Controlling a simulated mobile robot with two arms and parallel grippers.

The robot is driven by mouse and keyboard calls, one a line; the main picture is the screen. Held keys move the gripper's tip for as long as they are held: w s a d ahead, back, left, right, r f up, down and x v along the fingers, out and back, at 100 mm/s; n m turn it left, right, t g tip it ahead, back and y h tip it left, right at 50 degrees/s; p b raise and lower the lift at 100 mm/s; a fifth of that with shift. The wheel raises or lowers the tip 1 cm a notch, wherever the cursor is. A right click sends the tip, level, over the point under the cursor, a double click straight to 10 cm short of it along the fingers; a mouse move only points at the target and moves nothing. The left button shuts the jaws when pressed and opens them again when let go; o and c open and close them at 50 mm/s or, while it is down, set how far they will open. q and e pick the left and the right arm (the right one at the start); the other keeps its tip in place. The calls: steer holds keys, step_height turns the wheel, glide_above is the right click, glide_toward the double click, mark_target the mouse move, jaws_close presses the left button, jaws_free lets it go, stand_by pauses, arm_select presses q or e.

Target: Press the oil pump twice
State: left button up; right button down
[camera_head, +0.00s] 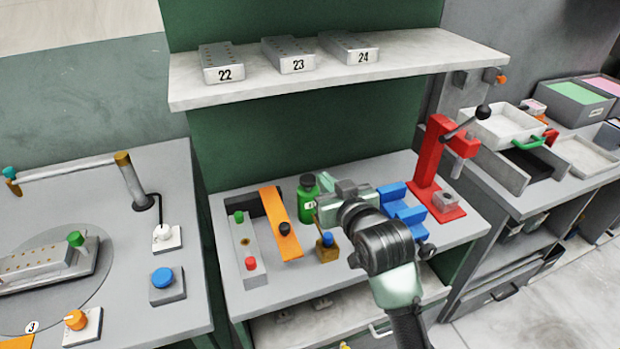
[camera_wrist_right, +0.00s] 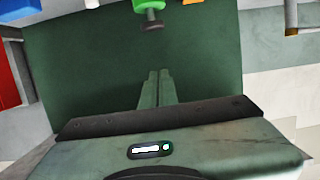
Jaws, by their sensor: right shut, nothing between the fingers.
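A small brass can with a blue knob (camera_head: 327,240) and a thin spout stands near the front of the middle bench; it looks like the oil pump. A green bottle (camera_head: 308,205) with a black cap stands behind it; its black cap also shows at the top of the right wrist view (camera_wrist_right: 151,22). I cannot be sure which of the two is meant. My right gripper (camera_head: 322,211) is shut and empty, to the right of the bottle and above and behind the brass can. Its fingers lie together in the wrist view (camera_wrist_right: 157,88). My left gripper is out of view.
A white shelf (camera_head: 420,56) with numbered blocks overhangs the bench.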

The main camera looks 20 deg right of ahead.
steer(key=p, duration=0.2)
glide_above(309, 185)
step_height(309, 185, down, 2)
step_height(309, 185, down, 3)
steer(key=shift+s+d+f+p, duration=0.1)
steer(key=shift+s+p, duration=0.05)
steer(key=shift+p, duration=0.15)
steer(key=shift+s+f, duration=0.1)
steer(key=shift+f, duration=0.55)
steer(key=shift+f, duration=0.15)
step_height(309, 185, down, 2)
steer(key=shift+b, duration=0.3)
steer(key=shift+f, duration=0.1)
